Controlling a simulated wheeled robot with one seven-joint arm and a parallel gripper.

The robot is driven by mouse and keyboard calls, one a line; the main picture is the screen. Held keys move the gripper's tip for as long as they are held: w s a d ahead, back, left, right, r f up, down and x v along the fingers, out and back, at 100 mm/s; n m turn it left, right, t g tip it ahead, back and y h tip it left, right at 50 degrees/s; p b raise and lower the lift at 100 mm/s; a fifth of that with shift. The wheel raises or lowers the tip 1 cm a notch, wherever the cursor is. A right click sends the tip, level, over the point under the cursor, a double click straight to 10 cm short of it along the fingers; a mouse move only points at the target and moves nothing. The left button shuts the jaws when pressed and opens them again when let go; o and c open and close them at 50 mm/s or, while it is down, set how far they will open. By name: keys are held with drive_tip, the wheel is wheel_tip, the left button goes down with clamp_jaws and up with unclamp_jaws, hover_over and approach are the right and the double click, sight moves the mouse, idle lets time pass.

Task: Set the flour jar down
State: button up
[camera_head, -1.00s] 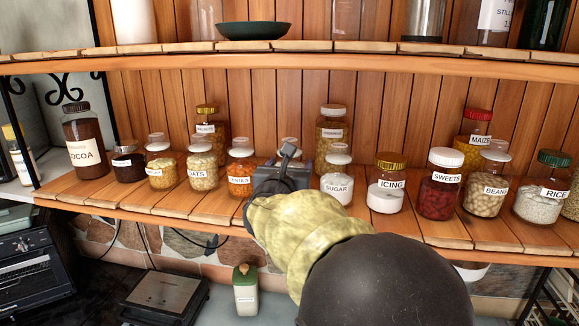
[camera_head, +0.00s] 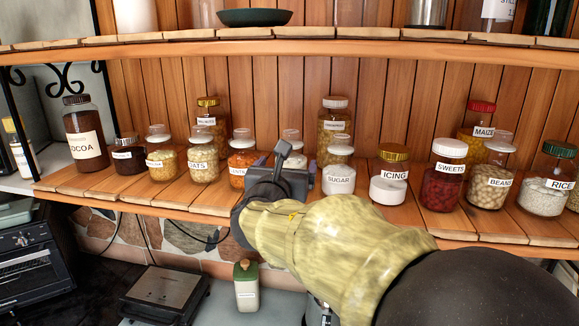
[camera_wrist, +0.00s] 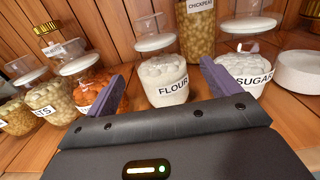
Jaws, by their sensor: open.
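The flour jar (camera_wrist: 164,82) is a clear jar of white contents with a pale lid and a FLOUR label. In the wrist view it stands upright on the wooden shelf. My gripper (camera_wrist: 162,75) is open, its purple fingers spread left and right in front of the jar. Neither finger visibly touches it. In the head view only the top of the flour jar (camera_head: 291,136) shows behind my gripper (camera_head: 290,164); the rest is hidden.
The sugar jar (camera_head: 338,172) stands close on the right, the orange lentils jar (camera_head: 241,160) on the left. The chickpeas jar (camera_head: 333,125) stands behind. An upper shelf (camera_head: 290,50) runs overhead. Bare planks show at the lower shelf's front edge (camera_head: 180,202).

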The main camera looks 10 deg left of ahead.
drive_tip(key=s, duration=0.2)
drive_tip(key=s+b, duration=0.1)
drive_tip(key=s, duration=0.1)
drive_tip(key=s+b, duration=0.1)
drive_tip(key=s, duration=0.1)
drive_tip(key=shift+s+a, duration=0.25)
drive_tip(key=shift+s, duration=0.05)
